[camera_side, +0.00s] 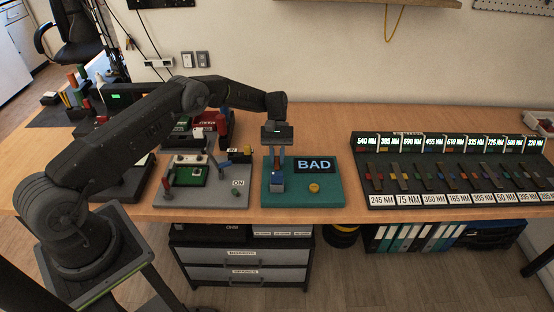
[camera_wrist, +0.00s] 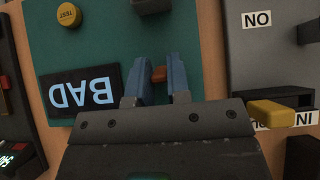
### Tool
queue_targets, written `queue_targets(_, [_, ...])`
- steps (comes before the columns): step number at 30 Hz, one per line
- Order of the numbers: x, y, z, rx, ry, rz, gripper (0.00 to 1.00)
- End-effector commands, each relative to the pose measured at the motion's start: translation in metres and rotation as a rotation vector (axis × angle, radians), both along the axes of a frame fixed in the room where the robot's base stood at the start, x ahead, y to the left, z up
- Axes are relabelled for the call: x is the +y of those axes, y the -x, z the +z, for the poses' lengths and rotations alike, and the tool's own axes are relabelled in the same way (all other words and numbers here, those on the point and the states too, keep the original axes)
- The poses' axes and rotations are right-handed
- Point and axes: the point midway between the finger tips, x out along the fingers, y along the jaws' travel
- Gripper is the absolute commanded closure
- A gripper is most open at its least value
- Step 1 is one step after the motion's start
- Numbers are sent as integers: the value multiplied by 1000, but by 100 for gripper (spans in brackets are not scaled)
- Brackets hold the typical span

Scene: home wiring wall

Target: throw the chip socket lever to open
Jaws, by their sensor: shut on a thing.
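My gripper (camera_side: 277,167) points down just above this block. In the wrist view, my gripper's two blue fingers (camera_wrist: 159,78) are shut on a small orange-brown piece (camera_wrist: 159,73), which seems to be the lever's tip. The fingers hide most of the lever, so its tilt cannot be told. The board's display (camera_side: 314,165) reads BAD; it is also in the wrist view (camera_wrist: 80,90).
A yellow TEST button (camera_side: 314,188) sits right of the block. A grey panel (camera_side: 225,197) with an ON label and levers stands close on the left. A black rack (camera_side: 450,170) with several labelled slots stands at right. Bare table lies between board and rack.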

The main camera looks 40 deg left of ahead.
Motion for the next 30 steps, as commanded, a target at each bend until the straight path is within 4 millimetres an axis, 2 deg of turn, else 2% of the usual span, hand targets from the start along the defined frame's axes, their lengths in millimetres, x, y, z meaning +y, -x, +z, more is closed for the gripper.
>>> queue_targets(12, [4, -3, -3, 90, 91, 1, 100])
queue_targets(30, [4, -4, -2, 116, 115, 1, 100])
